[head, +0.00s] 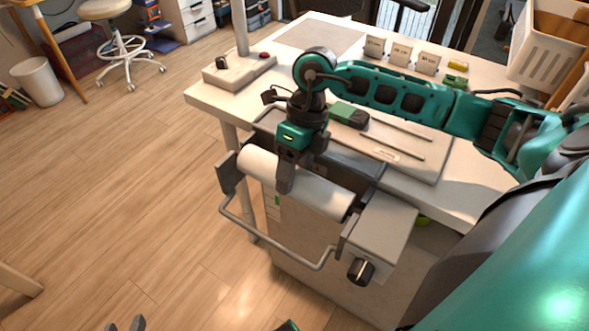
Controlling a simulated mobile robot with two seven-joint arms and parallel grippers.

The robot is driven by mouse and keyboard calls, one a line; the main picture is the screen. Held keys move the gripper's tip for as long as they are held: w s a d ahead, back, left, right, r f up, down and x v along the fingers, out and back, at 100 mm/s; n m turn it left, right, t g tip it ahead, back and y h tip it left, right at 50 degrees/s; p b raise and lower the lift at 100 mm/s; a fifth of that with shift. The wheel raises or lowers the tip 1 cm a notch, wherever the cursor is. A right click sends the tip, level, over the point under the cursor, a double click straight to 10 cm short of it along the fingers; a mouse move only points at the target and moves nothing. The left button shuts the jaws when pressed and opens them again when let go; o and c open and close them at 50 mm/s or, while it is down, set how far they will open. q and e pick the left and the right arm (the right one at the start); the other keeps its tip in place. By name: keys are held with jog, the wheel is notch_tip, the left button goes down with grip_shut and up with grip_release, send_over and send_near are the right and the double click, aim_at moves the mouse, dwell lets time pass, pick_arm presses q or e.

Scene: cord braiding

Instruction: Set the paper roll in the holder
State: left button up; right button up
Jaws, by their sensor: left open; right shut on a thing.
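The white paper roll (322,191) lies lengthwise between the left side plate and the right grey box of the holder (383,226) at the table's front edge. My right gripper (285,184) comes down over the roll from above and is shut on it near its left half. The gripper hides part of the roll. Whether the roll's ends rest in the holder or sit just above it, I cannot tell. The holder has a bent grey bar in front and a black knob. My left gripper (125,324) shows only its fingertips at the bottom edge, open and empty, far from the roll.
On the table (205,96) are a green-and-black block (349,114), a board with thin rods (432,165), small labelled cards (401,54) and a post on a base (240,70). A white crate (545,48) stands back right. The floor at left is mostly clear.

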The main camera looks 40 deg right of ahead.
jog(key=o, duration=1.2)
jog(key=shift+w+d, duration=0.25)
jog(key=shift+d, duration=0.05)
jog(key=shift+o, duration=0.8)
jog(key=shift+r, duration=0.35)
jog(key=p+v, duration=0.2)
jog(key=v, duration=1)
jog(key=shift+s+a+r, duration=0.1)
jog(key=shift+s, duration=0.05)
